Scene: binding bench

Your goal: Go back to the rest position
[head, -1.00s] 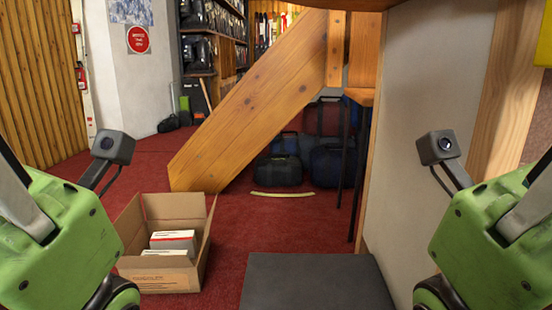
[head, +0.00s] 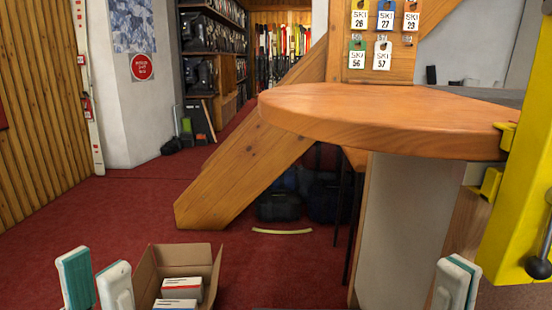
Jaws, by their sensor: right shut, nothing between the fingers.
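My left gripper (head: 96,280) shows at the bottom left, its two teal and white fingers pointing up with a gap between them. It is open and empty, just left of the cardboard box. My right gripper (head: 456,282) shows at the bottom right, in front of the bench's pale side panel. Its fingers are together with nothing between them. The rest of both arms is below the picture.
An open cardboard box (head: 146,277) holding white cartons (head: 183,285) stands on the red carpet (head: 110,210). The rounded wooden benchtop (head: 380,112) and a yellow piece (head: 515,190) with a black-knobbed lever are close on the right. A sloping wooden beam (head: 235,180) stands behind.

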